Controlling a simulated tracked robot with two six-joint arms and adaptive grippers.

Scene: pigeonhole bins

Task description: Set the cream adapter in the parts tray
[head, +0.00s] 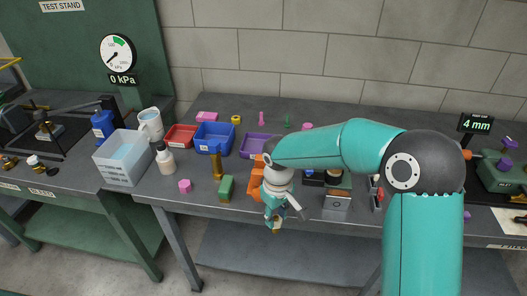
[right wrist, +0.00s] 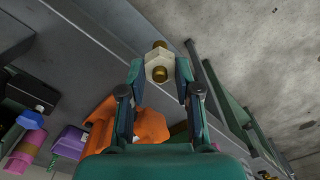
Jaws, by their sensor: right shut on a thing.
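My right gripper (head: 274,216) is shut on the cream adapter (right wrist: 158,62), a pale hex body with brass ends. In the right wrist view the two fingers (right wrist: 159,74) grip it from both sides. In the head view it hangs in front of the bench's front edge, and only a little of the adapter shows below the fingers. Several open bins stand on the bench: red (head: 181,136), blue (head: 214,138), purple (head: 257,147) and orange (head: 254,182), the last partly hidden by my arm. I cannot tell which container is the parts tray. My left gripper is out of view.
A pale translucent crate (head: 122,164) stands at the left, beside a white bottle (head: 165,158). A brass post (head: 216,164), a green block (head: 226,188) and a pink piece (head: 185,185) are near the front edge. A grey box (head: 337,205) stands right of my gripper.

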